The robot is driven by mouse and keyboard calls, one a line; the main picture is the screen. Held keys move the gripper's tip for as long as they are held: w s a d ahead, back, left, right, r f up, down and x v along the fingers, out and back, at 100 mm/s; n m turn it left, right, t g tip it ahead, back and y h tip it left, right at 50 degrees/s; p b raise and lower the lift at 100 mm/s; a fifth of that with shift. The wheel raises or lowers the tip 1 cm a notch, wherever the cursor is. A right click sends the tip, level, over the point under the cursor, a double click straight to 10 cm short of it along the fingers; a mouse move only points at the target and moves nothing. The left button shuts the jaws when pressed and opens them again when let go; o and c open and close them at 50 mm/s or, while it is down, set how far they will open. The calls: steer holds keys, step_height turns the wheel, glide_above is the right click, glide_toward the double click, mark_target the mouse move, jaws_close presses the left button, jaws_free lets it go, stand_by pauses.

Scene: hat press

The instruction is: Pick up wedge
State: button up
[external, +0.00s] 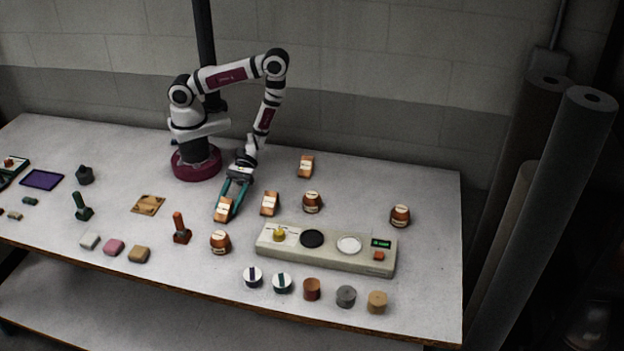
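Three similar orange-brown blocks with pale labels look like the wedges. One wedge (223,209) is at my gripper, a second wedge (270,204) lies to its right, and a third wedge (306,166) lies farther back. My gripper (230,203) points down and forward, with its teal fingers spaced apart on either side of the first wedge. I cannot tell whether the fingers touch it or whether it is lifted off the table. The fingers hide part of its sides.
A brown jar (220,241) and an orange-handled stamp (181,228) stand in front of my gripper. A long beige press unit (326,252) is to the right, with another jar (312,202) behind it. The table (400,180) is clear at the back right.

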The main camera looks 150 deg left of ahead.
jaws_close()
